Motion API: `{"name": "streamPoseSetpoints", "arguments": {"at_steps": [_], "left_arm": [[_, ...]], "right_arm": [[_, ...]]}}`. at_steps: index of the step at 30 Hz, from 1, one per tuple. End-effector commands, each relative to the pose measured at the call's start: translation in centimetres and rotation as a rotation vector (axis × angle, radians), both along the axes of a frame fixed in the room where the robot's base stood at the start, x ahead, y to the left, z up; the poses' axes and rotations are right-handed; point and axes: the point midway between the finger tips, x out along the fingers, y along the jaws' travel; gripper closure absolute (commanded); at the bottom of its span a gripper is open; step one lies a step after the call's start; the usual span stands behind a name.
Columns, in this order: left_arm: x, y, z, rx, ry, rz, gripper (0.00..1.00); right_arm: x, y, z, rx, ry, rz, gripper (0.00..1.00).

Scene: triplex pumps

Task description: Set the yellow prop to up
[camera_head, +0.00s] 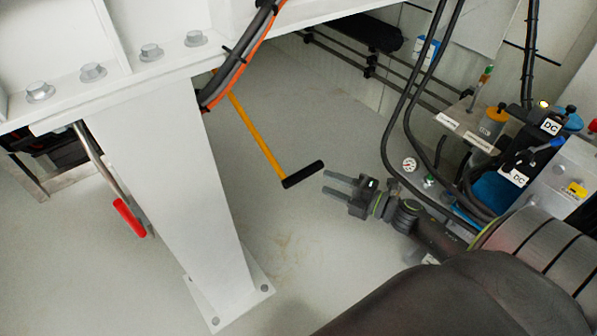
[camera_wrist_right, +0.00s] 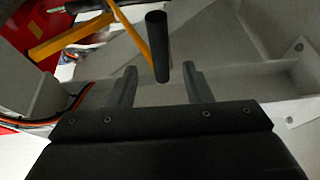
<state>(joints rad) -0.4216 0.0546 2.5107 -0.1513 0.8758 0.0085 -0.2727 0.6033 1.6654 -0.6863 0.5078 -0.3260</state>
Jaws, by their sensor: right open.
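The yellow prop (camera_head: 258,137) is a slim yellow bar with a black handle (camera_head: 303,174) across its lower end. In the head view it hangs at a slant, and its upper end is hidden behind the cables and white frame. My right gripper (camera_head: 325,183) is open, just to the right of the handle. In the right wrist view the black handle (camera_wrist_right: 157,45) stands between the two spread fingers of my right gripper (camera_wrist_right: 160,80), slightly beyond their tips. I cannot tell whether they touch it. My left gripper is not in view.
A white frame leg (camera_head: 170,180) with a bolted foot stands left of the prop. A red handle (camera_head: 129,217) is left of the leg. Black hoses and a valve panel with a gauge (camera_head: 410,164) are at the right. The floor below the prop is clear.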

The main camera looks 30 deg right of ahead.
Motion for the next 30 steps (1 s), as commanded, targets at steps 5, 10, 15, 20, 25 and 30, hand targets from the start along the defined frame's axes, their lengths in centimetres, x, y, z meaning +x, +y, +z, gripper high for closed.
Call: {"name": "streamPoseSetpoints", "arguments": {"at_steps": [5, 10, 15, 20, 25, 30], "left_arm": [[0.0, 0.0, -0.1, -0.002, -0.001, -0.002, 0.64], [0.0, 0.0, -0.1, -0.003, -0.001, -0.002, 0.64], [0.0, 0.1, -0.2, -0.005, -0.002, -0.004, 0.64], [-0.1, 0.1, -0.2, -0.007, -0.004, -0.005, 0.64], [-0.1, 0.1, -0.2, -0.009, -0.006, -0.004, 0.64], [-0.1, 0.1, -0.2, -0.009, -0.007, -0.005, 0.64]], "right_arm": [[3.1, 1.5, 0.0, 0.001, -0.004, -0.002, 0.55], [5.9, 3.0, -0.1, 0.002, -0.004, -0.001, 0.55], [7.9, 4.0, -0.2, 0.002, -0.001, -0.001, 0.55], [8.7, 4.4, -0.3, 0.001, 0.000, -0.001, 0.55], [8.8, 4.5, -0.3, 0.000, 0.001, -0.001, 0.55], [8.8, 4.5, -0.3, 0.000, 0.001, -0.001, 0.62]]}}
